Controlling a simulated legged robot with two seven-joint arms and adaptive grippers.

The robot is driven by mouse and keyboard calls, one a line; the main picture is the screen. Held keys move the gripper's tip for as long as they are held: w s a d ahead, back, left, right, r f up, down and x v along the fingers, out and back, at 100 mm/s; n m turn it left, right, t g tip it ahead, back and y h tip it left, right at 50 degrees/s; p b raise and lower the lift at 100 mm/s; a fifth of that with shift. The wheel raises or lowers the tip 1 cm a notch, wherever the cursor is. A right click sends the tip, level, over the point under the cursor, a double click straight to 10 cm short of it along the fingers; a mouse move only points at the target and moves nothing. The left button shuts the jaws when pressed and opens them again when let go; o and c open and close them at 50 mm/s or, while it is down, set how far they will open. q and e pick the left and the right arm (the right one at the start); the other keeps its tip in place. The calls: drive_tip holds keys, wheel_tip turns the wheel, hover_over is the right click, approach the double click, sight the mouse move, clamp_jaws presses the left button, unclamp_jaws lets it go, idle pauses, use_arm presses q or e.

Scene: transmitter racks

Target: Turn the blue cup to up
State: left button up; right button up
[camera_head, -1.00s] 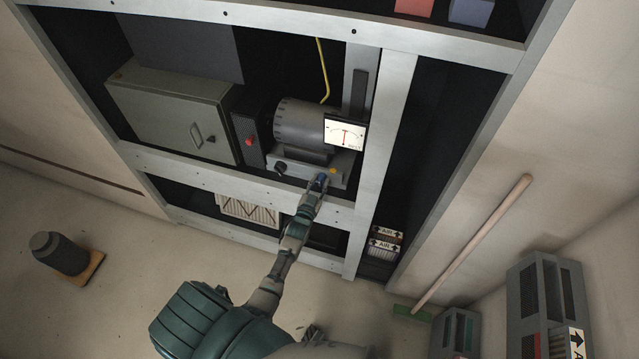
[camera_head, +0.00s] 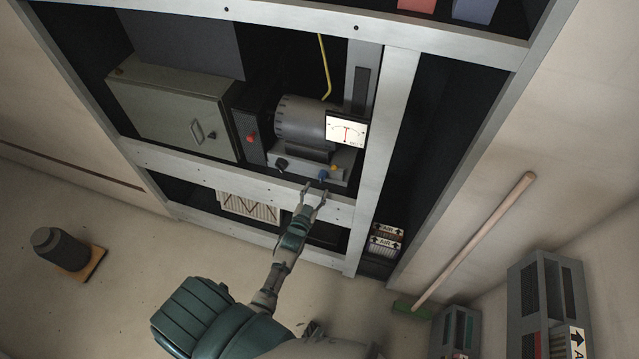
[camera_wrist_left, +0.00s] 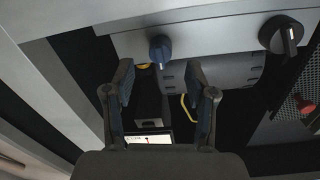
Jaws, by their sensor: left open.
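The blue cup appears as a small blue knob (camera_head: 323,175) on the front of the grey base under the motor. In the left wrist view, the blue knob (camera_wrist_left: 160,51) shows near the top centre, with a pale mark on its face, beyond and between my spread fingers. My left gripper (camera_head: 316,190) is open and empty, just in front of and below the knob in the head view, apart from it. Its two fingers also show in the wrist view (camera_wrist_left: 158,85). My right gripper is not in view.
A black knob (camera_head: 281,165) sits left of the blue one, and a yellow button (camera_head: 334,168) is beside it. A white meter (camera_head: 346,130) stands above. The rack's pale crossbar (camera_head: 225,180) runs below the shelf. A broom (camera_head: 475,240) leans at right.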

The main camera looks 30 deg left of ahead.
use_arm(q)
drive_tip(key=s+d, duration=0.1)
drive_tip(key=s, duration=0.6)
drive_tip(key=shift+d, duration=0.2)
drive_tip(key=shift+w+f, duration=0.1)
